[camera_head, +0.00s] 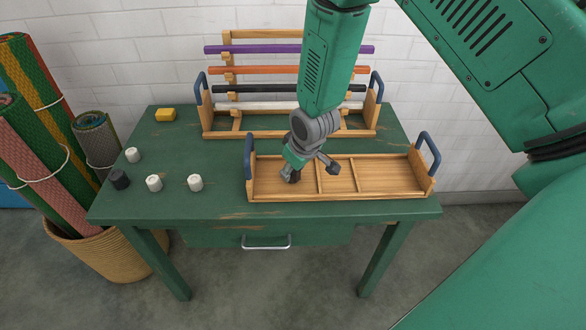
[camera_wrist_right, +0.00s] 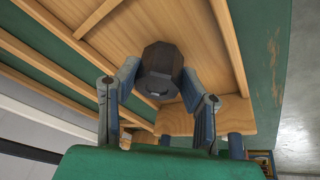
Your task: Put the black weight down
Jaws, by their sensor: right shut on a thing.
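My right gripper (camera_head: 310,170) is over the left part of the wooden tray (camera_head: 385,192) with blue end handles. In the wrist view my right gripper (camera_wrist_right: 160,92) has its two fingers closed on either side of a dark, faceted black weight (camera_wrist_right: 161,60). The weight is above or on the tray's wooden floor; I cannot tell whether it touches. In the head view the gripper mostly hides it. Another black weight (camera_head: 119,180) stands at the table's left edge. My left gripper is not in view.
White weights (camera_head: 154,183) stand on the left of the green table (camera_head: 225,160), with a yellow block (camera_head: 165,115) behind. A wooden rack (camera_head: 215,115) with coloured rods stands at the back. A basket (camera_head: 115,250) of rolled mats is at the left.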

